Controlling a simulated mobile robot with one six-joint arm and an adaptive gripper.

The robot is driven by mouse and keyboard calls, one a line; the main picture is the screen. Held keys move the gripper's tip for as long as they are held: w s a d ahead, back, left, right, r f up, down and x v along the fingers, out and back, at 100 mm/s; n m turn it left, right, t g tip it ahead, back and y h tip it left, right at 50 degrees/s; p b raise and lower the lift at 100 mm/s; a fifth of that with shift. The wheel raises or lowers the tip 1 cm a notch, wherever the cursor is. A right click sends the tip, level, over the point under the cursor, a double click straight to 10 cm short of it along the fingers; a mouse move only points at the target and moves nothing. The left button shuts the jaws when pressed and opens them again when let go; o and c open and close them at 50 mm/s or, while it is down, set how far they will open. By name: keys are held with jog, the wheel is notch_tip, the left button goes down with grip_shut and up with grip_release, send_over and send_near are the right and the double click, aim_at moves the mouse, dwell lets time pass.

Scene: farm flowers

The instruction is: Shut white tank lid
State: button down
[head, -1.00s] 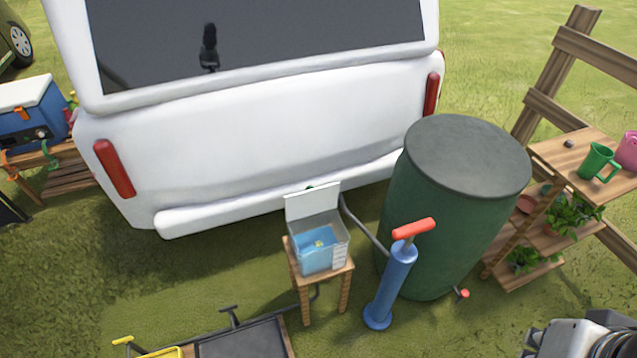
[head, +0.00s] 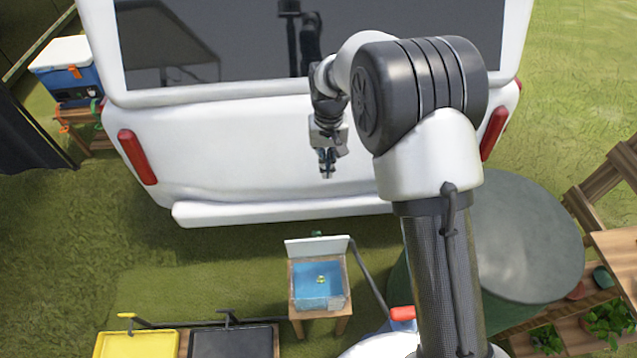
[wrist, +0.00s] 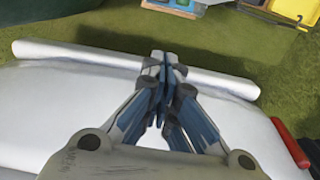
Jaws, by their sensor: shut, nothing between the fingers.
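The white tank (head: 318,303) is a small open box with blue water and a small yellow-green item inside, standing on a wooden stool. Its white lid (head: 317,246) stands upright along the back edge, open. My gripper (head: 327,172) is shut and empty, up in front of the white vehicle's rear, behind and above the tank and apart from the lid. In the wrist view my gripper (wrist: 165,62) points over the vehicle's bumper, and a part of the tank (wrist: 175,5) shows at the top edge. The lid is hard to make out there.
The white vehicle (head: 250,150) with its bumper (head: 270,208) stands behind the tank. A green barrel (head: 530,240) is at the right, partly hidden by my arm. A yellow tray (head: 135,345) and a dark tray (head: 232,342) lie at the front left. Grass left of the tank is clear.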

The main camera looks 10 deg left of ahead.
aim_at(317, 243)
jog(key=s+a+f+b, duration=0.1)
jog(key=s+f, duration=0.1)
jog(key=f, duration=0.7)
jog(key=s+a+f+b, duration=0.1)
jog(key=s+f, duration=0.2)
jog(key=f, duration=0.7)
jog(key=shift+a+g, duration=0.3)
jog(key=shift+g, duration=0.1)
